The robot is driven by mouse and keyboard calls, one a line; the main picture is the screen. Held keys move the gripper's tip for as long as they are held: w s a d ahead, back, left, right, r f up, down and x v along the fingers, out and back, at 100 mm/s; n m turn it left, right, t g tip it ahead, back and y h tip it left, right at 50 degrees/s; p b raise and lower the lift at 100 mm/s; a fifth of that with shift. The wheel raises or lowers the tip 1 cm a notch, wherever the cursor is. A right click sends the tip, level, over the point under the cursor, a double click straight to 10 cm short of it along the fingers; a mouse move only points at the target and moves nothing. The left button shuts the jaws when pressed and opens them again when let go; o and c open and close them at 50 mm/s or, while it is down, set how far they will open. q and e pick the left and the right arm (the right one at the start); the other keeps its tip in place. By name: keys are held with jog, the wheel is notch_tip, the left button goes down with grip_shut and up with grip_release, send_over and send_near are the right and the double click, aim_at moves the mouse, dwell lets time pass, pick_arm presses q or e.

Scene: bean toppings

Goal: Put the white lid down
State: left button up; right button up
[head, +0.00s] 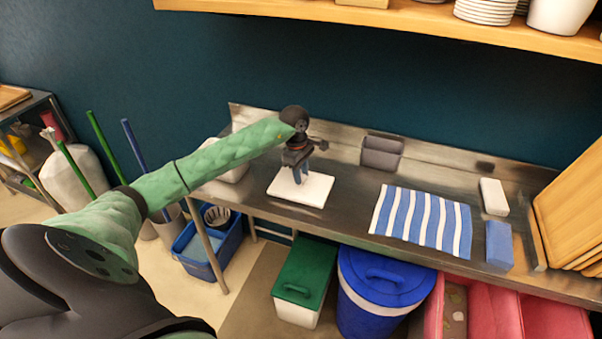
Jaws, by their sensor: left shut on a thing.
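The white lid (315,191) is a flat, level rectangle over the left part of the steel counter (345,215). My left gripper (301,179) reaches it from above, pointing down, and is shut on it near its middle. The fingertips hide the part that they grip. I cannot tell whether the lid touches the counter or hangs just above it. A white container (236,174) stands left of the lid, partly hidden by my left arm. My right gripper is not in view.
A striped cloth (422,220), a grey holder (381,153), a white block (494,197) and a blue block (499,245) are on the counter. Wooden boards (572,205) stand at the right end. Bare counter lies between lid and cloth. Bins (383,285) stand below the front edge.

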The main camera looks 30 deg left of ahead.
pick_arm(q)
jog(key=shift+f, duration=0.65)
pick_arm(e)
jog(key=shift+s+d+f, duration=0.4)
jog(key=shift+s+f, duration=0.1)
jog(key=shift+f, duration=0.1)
pick_arm(q)
jog(key=shift+f, duration=0.15)
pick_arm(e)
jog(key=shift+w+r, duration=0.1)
pick_arm(q)
jog(key=o, duration=1)
jog(key=shift+c, duration=0.2)
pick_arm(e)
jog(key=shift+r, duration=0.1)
